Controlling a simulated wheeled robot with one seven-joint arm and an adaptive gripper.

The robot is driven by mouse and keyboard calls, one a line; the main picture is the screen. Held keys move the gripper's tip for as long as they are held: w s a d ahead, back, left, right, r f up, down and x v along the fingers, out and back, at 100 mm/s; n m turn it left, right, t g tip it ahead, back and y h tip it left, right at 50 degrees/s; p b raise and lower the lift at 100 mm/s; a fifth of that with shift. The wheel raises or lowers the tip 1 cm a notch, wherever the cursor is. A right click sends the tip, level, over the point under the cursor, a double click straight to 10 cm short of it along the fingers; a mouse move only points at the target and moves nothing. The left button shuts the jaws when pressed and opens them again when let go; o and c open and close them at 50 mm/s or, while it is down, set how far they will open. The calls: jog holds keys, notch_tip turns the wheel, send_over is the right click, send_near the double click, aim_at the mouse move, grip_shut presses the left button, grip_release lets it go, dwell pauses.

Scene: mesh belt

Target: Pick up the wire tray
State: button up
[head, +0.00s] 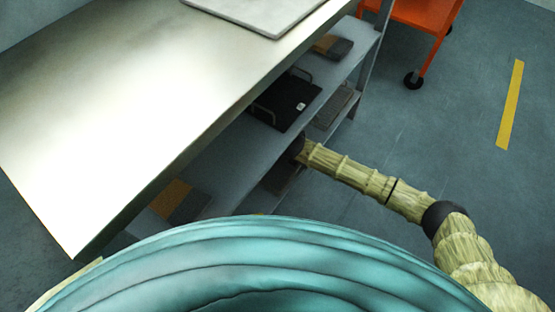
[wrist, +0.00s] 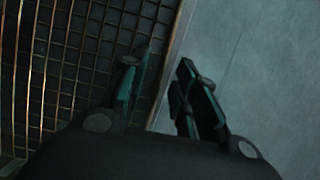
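The wire tray (wrist: 75,60) shows in the wrist view as a dark grid with some brownish wires, filling the left side. My gripper (wrist: 164,70) is open, with a gap between its two dark green-edged fingers. The left finger overlaps the mesh; the right finger is over the plain grey area beyond it. A pale straight strip (wrist: 178,45) runs along the mesh's right side between the fingers; I cannot tell whether it is the tray's rim or the shelf edge. Contact cannot be told. In the head view my gripper is hidden under the shelf, and I cannot single out the tray.
A pale worktop (head: 130,100) covers the upper left, with a flat board (head: 262,12) on it. On the shelf (head: 222,158) below lies a black tray with handles (head: 285,103). A grey slatted item (head: 336,106) lies lower. An orange cart (head: 425,12) stands beyond; floor at right is clear.

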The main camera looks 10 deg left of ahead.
jog(key=shift+w, duration=0.1)
grip_shut()
dwell(0.3)
